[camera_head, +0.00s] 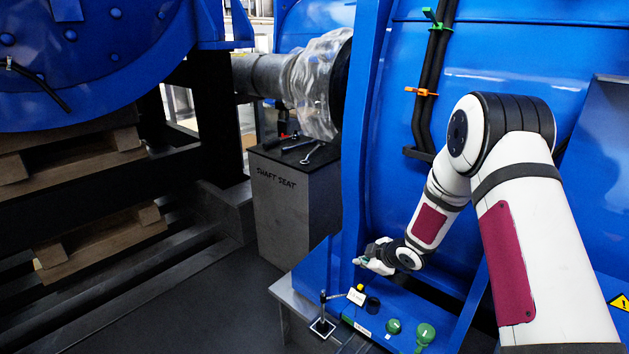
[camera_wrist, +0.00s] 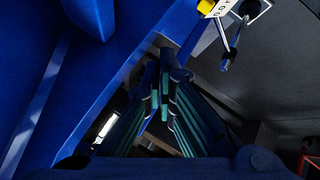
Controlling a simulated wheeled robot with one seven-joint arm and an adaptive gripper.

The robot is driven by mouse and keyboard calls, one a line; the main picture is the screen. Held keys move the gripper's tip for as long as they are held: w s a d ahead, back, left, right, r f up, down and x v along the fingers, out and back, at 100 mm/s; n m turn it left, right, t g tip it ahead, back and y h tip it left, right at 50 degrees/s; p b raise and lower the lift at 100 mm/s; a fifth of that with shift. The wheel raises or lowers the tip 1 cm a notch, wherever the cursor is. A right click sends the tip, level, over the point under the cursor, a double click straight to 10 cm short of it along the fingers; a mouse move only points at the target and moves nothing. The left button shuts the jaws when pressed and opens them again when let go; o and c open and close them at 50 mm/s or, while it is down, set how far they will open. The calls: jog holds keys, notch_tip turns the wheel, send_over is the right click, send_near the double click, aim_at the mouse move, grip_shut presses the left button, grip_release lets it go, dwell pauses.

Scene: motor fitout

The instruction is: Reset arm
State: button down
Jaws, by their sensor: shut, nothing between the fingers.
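My gripper (camera_head: 366,263) is at the end of my white arm, low in front of the blue motor housing (camera_head: 390,130) in the head view. It is above a blue ledge with green knobs (camera_head: 394,326) and a small black stand (camera_head: 322,322). In the wrist view the fingers of my gripper (camera_wrist: 164,68) come together at their tips, shut and empty. Blue housing surfaces (camera_wrist: 70,60) lie to the left and above them. A yellow piece (camera_wrist: 205,6) and a white label (camera_wrist: 222,8) are at the top right there.
A grey pedestal marked SHAFT SEAT (camera_head: 290,200) bears several tools (camera_head: 305,150). A plastic-wrapped shaft (camera_head: 318,85) is above it. Black cables with a green clip (camera_head: 434,20) and an orange clip (camera_head: 421,92) run down the housing. Wooden blocks (camera_head: 100,245) are at left. The dark floor (camera_head: 180,300) is clear.

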jog(key=s+d+r+m+g+h, duration=0.1)
jog(key=s+d+r+m+h, duration=0.25)
jog(key=s+r, duration=0.6)
jog(key=s+d+r+m+g+h, duration=0.15)
jog(key=s+d+r+m, duration=0.3)
jog(key=r, duration=0.95)
jog(key=s+a+r+m+g, duration=0.2)
jog(key=s+a, duration=0.1)
jog(key=s, duration=1)
jog(key=s+a+r+m+g+y, duration=0.1)
jog(key=s+a+r+m, duration=0.1)
jog(key=s, duration=1.1)
jog(key=s+a+r+m+g, duration=0.2)
jog(key=s+a, duration=0.1)
jog(key=s, duration=1)
notch_tip(320, 180, up, 22)
jog(key=t+p, duration=0.3)
jog(key=p, duration=1.7)
jog(key=shift+w+d, duration=0.15)
jog(key=shift+w, duration=0.15)
jog(key=shift+t, duration=0.25)
